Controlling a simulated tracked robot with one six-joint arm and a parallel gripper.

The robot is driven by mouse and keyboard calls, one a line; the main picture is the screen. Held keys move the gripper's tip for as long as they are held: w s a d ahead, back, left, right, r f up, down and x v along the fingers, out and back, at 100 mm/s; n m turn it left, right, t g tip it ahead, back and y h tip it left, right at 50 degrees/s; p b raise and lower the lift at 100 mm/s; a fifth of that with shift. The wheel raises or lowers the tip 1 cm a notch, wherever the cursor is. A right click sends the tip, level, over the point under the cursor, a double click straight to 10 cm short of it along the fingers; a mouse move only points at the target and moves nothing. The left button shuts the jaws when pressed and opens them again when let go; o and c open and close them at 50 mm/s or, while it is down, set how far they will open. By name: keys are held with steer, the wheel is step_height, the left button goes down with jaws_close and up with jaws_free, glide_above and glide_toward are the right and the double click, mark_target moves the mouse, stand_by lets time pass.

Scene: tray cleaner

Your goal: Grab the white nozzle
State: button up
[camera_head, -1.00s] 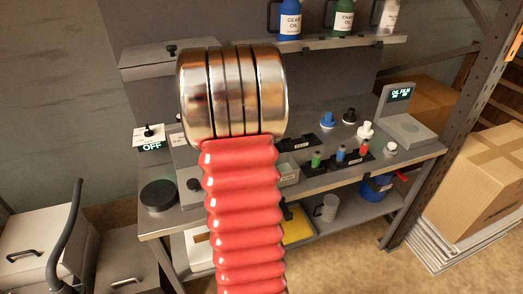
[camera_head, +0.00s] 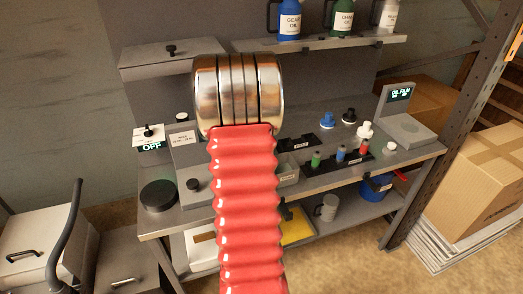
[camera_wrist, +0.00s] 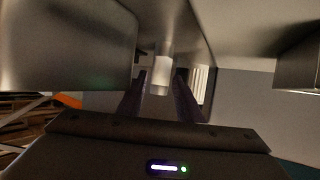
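The white nozzle (camera_head: 365,130) stands on the bench top at the right in the head view, near a blue nozzle (camera_head: 328,120) and a black nozzle (camera_head: 349,116). My red ribbed arm with metal rings fills the middle of the head view and hides my gripper there. In the wrist view my gripper (camera_wrist: 160,104) shows two dark fingers standing apart, with a gap between them. A small pale cylinder (camera_wrist: 161,76) shows in line with this gap; I cannot tell what it is or how far beyond the fingers it lies.
A rack (camera_head: 336,166) with green, blue and red bottles sits in front of the nozzles. An oil film scale (camera_head: 408,130) stands to the right. A shelf (camera_head: 330,43) with oil jugs hangs above. A black round pad (camera_head: 159,196) lies on the left.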

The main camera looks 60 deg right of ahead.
steer(key=shift+c, duration=0.3)
jaws_close()
stand_by(0.3)
steer(key=shift+r, duration=0.15)
step_height(320, 180, up, 10)
stand_by(0.6)
stand_by(0.5)
